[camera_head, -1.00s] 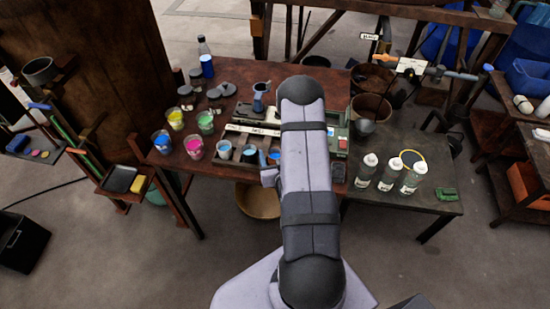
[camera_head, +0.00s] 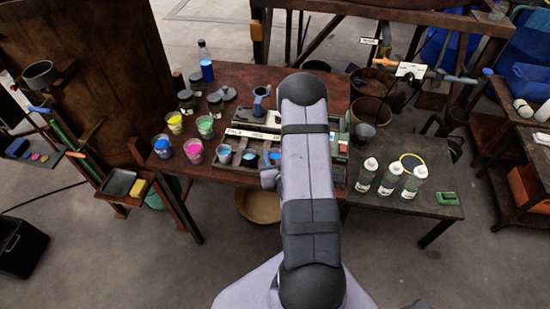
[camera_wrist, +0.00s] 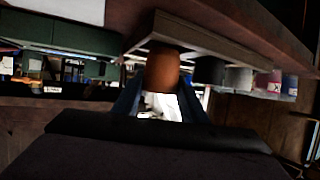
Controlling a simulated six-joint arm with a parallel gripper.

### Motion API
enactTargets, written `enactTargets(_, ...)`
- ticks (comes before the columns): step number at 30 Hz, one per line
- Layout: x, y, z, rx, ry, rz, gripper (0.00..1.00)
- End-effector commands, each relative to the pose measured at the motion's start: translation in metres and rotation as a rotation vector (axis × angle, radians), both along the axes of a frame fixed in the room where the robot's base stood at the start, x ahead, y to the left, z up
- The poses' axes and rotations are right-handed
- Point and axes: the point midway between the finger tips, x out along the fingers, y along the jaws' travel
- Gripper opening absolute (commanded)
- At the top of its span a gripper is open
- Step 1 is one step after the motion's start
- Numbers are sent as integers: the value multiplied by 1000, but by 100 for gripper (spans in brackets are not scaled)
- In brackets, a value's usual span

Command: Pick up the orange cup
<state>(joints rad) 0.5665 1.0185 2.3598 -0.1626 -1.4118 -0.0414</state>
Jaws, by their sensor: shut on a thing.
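The orange cup (camera_wrist: 162,72) shows in the wrist view as a plain, rounded orange-brown body. It sits between the two blue fingers of my gripper (camera_wrist: 160,88), which is shut on it. A wooden ledge is close behind the cup's upper end in the picture, and I cannot tell whether they touch. In the head view my arm hides the orange cup and most of the gripper.
On the wooden table (camera_head: 240,80) stand yellow (camera_head: 175,122), green (camera_head: 205,126) and pink (camera_head: 194,150) cups. A labelled rack (camera_head: 236,132) holds cups of blue liquid beside my arm. White-capped bottles (camera_head: 390,178) stand on the right table.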

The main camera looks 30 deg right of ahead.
Motion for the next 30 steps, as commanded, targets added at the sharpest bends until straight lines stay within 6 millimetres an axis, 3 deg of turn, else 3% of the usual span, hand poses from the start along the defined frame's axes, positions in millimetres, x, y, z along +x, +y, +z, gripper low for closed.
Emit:
enactTargets(16,1,0,66,-2,-3,0,16)
enactTargets(30,1,-2,79,-1,-2,-2,16)
